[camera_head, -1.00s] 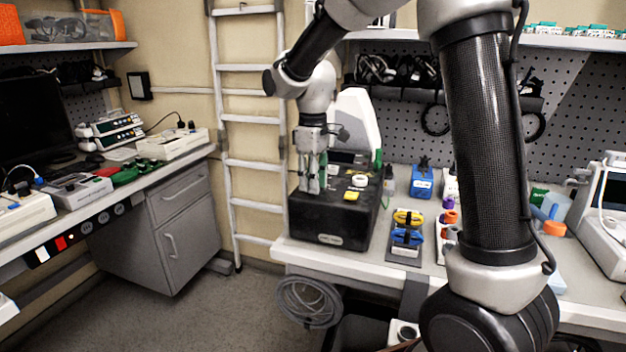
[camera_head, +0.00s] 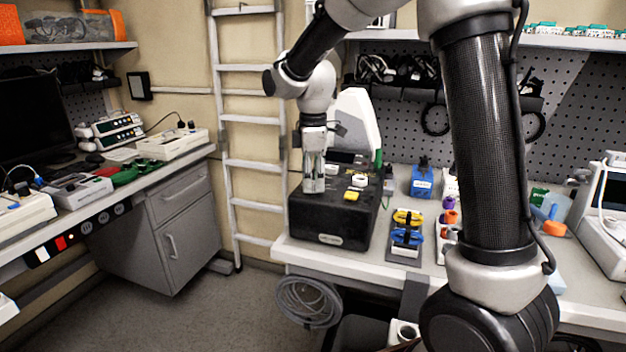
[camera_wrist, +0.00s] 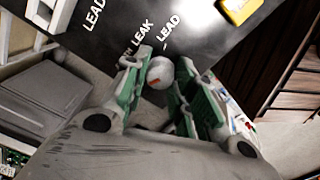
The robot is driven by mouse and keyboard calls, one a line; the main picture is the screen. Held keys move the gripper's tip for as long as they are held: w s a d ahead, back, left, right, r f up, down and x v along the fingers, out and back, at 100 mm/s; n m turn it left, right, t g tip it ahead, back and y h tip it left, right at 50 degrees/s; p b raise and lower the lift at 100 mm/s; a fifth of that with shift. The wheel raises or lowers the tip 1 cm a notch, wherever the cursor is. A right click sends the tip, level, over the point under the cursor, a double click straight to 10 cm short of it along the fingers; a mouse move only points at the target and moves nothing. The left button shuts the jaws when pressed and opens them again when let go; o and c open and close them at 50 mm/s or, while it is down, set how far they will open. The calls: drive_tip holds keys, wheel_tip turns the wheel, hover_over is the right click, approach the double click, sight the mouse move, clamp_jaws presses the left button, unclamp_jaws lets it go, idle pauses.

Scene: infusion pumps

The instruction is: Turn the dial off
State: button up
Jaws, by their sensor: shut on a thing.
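The dial (camera_wrist: 159,69) is a small round white knob with a red-orange mark, in the wrist view. White lettering, including "LEAK" and "LEAD", is printed beside the dial. My gripper (camera_head: 314,188) points down onto the left part of the device top. In the wrist view, its two green-and-grey fingers (camera_wrist: 162,82) stand on either side of the dial and are shut on it. In the head view the fingers hide the dial.
A yellow button (camera_head: 351,196) and white knobs (camera_head: 359,181) are on the same device top, to the right of my gripper. A blue device (camera_head: 421,182) and a stand with yellow and blue clips (camera_head: 406,236) are further right. A ladder (camera_head: 255,164) stands left behind the bench.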

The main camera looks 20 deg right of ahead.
sight(313, 183)
idle(0.3)
drive_tip(key=o, duration=1.1)
drive_tip(key=shift+c, duration=0.2)
drive_tip(key=shift+r, duration=0.1)
wheel_tip(313, 183, up, 12)
